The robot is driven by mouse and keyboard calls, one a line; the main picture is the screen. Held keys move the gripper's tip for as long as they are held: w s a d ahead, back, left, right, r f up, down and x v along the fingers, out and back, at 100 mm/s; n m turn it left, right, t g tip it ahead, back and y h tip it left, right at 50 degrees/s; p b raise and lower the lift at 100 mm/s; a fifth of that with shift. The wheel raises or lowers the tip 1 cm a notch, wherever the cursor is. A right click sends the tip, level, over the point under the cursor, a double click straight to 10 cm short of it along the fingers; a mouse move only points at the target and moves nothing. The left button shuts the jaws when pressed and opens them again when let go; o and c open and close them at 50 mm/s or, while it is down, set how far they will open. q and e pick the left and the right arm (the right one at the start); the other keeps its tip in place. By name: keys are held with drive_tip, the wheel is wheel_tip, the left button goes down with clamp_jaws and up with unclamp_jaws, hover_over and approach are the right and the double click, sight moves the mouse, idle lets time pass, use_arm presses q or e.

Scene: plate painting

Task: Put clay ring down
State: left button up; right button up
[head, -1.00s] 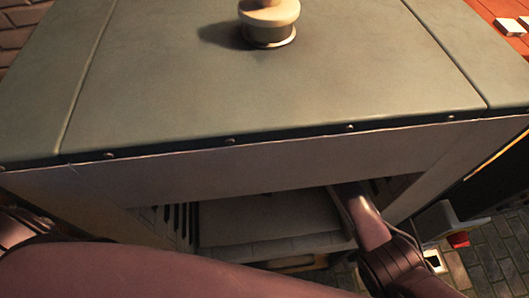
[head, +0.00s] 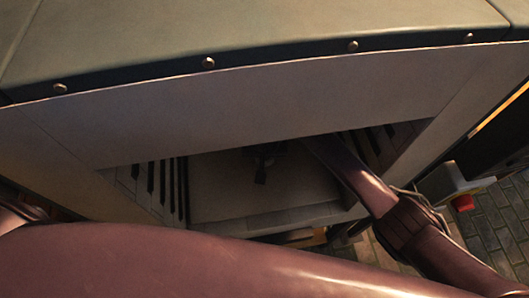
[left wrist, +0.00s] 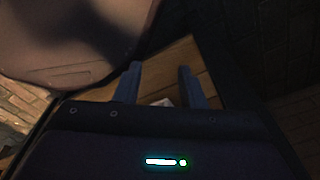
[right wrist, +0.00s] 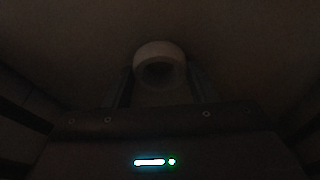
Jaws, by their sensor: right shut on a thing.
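The pale clay ring (right wrist: 160,48) is between the fingers of my right gripper (right wrist: 160,76) in the dim right wrist view, and the gripper is shut on it. Its round hole faces the camera. In the head view my right arm reaches into the low opening of the large pale box-like unit, over a flat shelf (head: 220,203). The ring cannot be made out there. It is too dark to tell whether the ring touches a surface. My left gripper (left wrist: 158,82) has its fingers apart with nothing between them, above a wooden surface (left wrist: 176,65).
The unit's front panel (head: 260,110) and studded green-grey top (head: 130,35) overhang the opening. Dark slots (head: 172,190) line its inner sides. A small box with a red knob (head: 462,202) stands right, above the brick floor (head: 490,240).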

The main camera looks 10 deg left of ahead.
drive_tip(key=shift+f, duration=0.1)
drive_tip(key=o, duration=1)
use_arm(q)
drive_tip(key=shift+s+a+f, duration=0.1)
drive_tip(key=shift+s, duration=0.6)
wheel_tip(320, 180, up, 9)
drive_tip(key=p, duration=0.8)
drive_tip(key=shift+w+p, duration=0.15)
drive_tip(key=shift+p, duration=0.2)
use_arm(e)
drive_tip(key=v, duration=1.2)
use_arm(q)
drive_tip(key=shift+f, duration=0.15)
